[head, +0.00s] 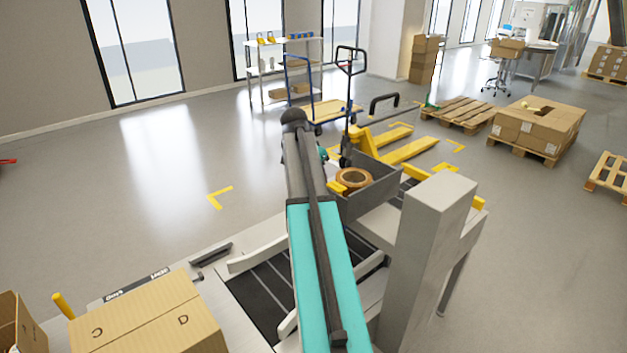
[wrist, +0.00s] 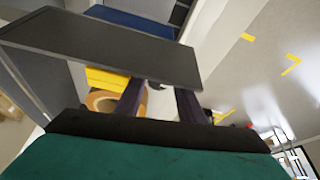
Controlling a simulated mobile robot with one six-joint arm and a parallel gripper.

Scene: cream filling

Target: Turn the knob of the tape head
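The tape head is a grey open-topped housing (head: 372,196) with a brown tape roll (head: 352,179) in it, right of my arm in the head view. In the wrist view the tape roll (wrist: 101,101) and a yellow part (wrist: 107,79) show left of the fingers, below a dark grey plate (wrist: 110,45). My gripper (wrist: 162,98) has its two dark fingers apart, with their ends close to the plate's lower edge. A small dark piece between them is too unclear to name as the knob. In the head view my arm hides most of the gripper.
The machine bed has dark rollers (head: 262,297) and white side rails below my arm. A grey post (head: 428,265) stands close on the right. A cardboard box (head: 150,322) lies at the front left. A yellow pallet jack (head: 395,147) stands behind the tape head. Left floor is clear.

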